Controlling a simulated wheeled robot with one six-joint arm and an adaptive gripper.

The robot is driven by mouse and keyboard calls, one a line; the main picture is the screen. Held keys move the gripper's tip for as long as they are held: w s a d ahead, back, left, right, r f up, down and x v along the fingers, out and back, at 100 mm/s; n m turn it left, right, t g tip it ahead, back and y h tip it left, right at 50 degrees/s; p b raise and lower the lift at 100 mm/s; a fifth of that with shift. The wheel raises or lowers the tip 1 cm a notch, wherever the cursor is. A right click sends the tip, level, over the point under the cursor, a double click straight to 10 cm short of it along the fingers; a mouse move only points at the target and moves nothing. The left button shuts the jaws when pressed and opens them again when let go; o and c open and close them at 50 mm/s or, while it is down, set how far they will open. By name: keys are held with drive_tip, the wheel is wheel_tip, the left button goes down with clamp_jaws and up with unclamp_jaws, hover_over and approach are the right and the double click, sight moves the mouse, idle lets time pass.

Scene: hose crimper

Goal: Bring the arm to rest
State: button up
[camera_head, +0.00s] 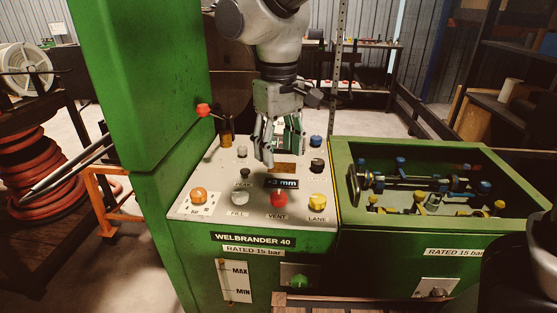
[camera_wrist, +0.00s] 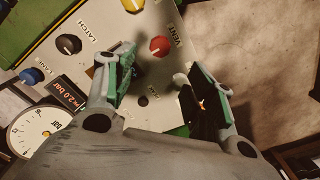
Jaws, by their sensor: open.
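My gripper (camera_head: 284,153) hangs fingers-down over the back half of the white control panel (camera_head: 214,208). Its two green-padded fingers stand apart with nothing between them. In the wrist view the open fingers of my gripper (camera_wrist: 163,72) frame the panel face, with a small dark round spot (camera_wrist: 143,100) behind the gap. I cannot tell from these views exactly how high the fingertips are above the panel. My gripper hides part of the panel in the head view.
The panel carries a red VENT knob (camera_head: 279,198), a yellow LANE knob (camera_head: 317,201), an orange knob (camera_head: 198,195) and a blue knob (camera_head: 315,142). A red-tipped lever (camera_head: 204,110) juts out left. An open green trough (camera_head: 400,237) with fittings is right. A gauge (camera_wrist: 40,130) shows in the wrist view.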

idle(0.3)
drive_tip(key=s+d+r+m+t, duration=0.1)
drive_tip(key=s+d+m, duration=0.1)
drive_tip(key=d, duration=1.1)
drive_tip(key=s+d+r+m+t, duration=0.1)
drive_tip(key=s+d+m+t, duration=0.1)
drive_tip(key=d, duration=1.1)
drive_tip(key=s+d+r+m+t, duration=0.1)
drive_tip(key=s+d+m, duration=0.3)
drive_tip(key=d, duration=0.9)
drive_tip(key=shift+s+d+r, duration=0.3)
drive_tip(key=shift+s+r, duration=0.15)
drive_tip(key=shift+s, duration=0.45)
